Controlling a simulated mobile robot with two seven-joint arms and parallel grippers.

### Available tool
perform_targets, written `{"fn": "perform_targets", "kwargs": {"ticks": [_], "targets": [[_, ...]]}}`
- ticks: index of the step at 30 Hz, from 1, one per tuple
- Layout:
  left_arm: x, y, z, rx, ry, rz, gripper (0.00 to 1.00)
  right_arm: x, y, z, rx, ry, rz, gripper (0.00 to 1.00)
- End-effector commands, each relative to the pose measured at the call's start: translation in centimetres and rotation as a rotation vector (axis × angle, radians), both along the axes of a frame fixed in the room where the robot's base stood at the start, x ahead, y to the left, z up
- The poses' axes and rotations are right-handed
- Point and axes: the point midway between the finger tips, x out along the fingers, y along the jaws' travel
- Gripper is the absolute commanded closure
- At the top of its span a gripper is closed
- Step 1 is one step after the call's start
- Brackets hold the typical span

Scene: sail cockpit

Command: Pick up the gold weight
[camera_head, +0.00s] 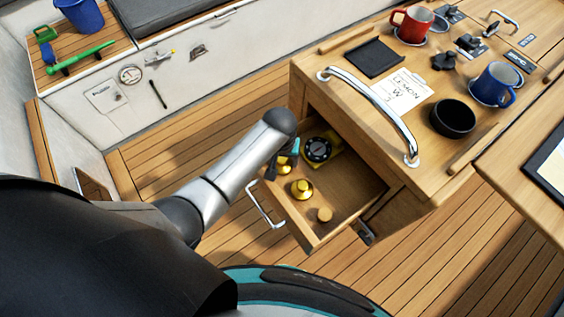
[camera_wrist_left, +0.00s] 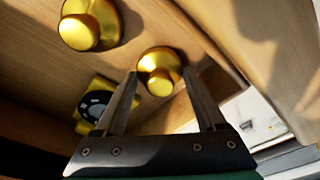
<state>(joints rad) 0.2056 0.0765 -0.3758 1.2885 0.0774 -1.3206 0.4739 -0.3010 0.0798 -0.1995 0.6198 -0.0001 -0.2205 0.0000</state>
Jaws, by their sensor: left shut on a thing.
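A small gold weight with a round knob (camera_wrist_left: 160,72) is between the fingertips of my left gripper (camera_wrist_left: 162,76) in the left wrist view. The fingers are shut on it. In the head view my left gripper (camera_head: 283,161) reaches into the open drawer (camera_head: 352,190), and the held gold weight (camera_head: 283,168) is partly hidden by it. A second, larger gold weight (camera_head: 301,188) stands in the drawer, and it also shows in the left wrist view (camera_wrist_left: 90,25). My right gripper is not in view.
A yellow instrument with a black dial (camera_head: 318,149) and a small tan wooden piece (camera_head: 324,214) are also in the drawer. The drawer walls and the cabinet front are close. The cabinet top bears a red mug (camera_head: 411,24), a blue mug (camera_head: 494,84) and a black bowl (camera_head: 452,118).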

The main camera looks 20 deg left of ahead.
Motion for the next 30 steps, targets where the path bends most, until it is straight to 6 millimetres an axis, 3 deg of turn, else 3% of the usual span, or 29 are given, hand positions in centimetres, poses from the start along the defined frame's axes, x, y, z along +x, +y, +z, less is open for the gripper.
{"fn": "perform_targets", "kwargs": {"ticks": [2, 16, 30], "targets": [[-0.02, 0.00, -0.01, 0.000, 0.000, 0.000, 0.47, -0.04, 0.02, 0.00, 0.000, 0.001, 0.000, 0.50], [-0.03, 0.02, -0.01, 0.000, 0.001, 0.000, 1.00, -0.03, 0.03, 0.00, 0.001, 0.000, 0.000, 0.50], [0.09, -0.01, 0.55, -0.001, -0.003, 0.000, 1.00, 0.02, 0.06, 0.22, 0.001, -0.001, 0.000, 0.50]]}}
